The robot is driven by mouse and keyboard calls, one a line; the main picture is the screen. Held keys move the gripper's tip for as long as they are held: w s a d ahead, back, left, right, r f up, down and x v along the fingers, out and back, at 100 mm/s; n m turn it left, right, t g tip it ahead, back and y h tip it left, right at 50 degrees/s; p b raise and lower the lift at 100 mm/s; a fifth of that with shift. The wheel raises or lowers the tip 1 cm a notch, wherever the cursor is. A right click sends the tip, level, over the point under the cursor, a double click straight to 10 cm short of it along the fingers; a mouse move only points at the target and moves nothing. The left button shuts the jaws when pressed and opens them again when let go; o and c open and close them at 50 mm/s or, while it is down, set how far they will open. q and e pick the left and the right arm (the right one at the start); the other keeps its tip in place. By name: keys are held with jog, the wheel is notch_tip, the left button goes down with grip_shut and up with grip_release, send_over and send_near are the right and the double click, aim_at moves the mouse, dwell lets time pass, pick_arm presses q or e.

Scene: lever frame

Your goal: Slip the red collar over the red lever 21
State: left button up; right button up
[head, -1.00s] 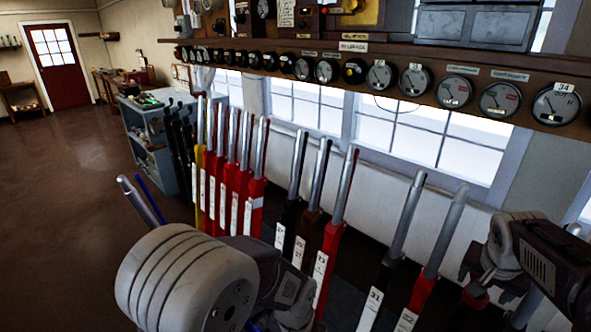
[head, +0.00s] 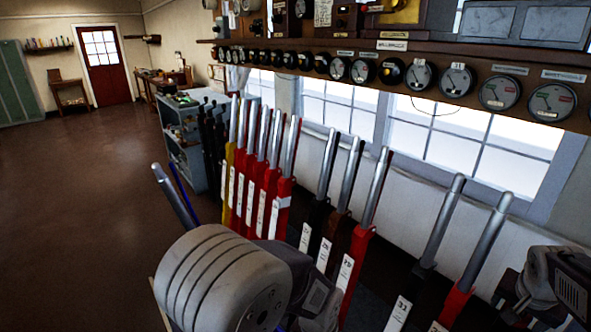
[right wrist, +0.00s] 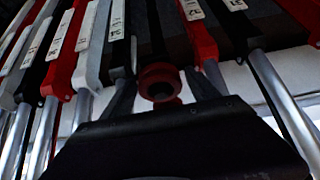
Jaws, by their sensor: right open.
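A red collar (right wrist: 160,80), a ring with a dark centre, shows between the two spread fingers of my right gripper (right wrist: 160,92) in the right wrist view. The fingers look apart from its sides; what supports it is unclear. In the head view my right gripper's body (head: 560,285) is at the lower right, its fingertips hard to make out. My left arm (head: 225,280) fills the lower middle, and its jaws are hidden. Several red levers (head: 268,190) with steel handles stand in the row beyond it. I cannot read which one is 21.
Black, brown and red levers (head: 357,262) continue to the right, close to my arms. Instrument shelf (head: 420,55) runs above the windows. A grey-blue cabinet (head: 187,150) stands behind the row. A tilted pole (head: 175,195) rises left of my left arm. Open floor (head: 90,190) lies left.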

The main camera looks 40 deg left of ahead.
jog(key=shift+c, duration=0.3)
jog(key=c, duration=1.1)
jog(key=shift+c, duration=0.2)
jog(key=shift+r, duration=0.1)
notch_tip(320, 180, up, 9)
jog(key=p, duration=0.7)
jog(key=shift+f+p, duration=0.2)
jog(key=shift+p, duration=0.2)
jog(key=shift+f, duration=0.1)
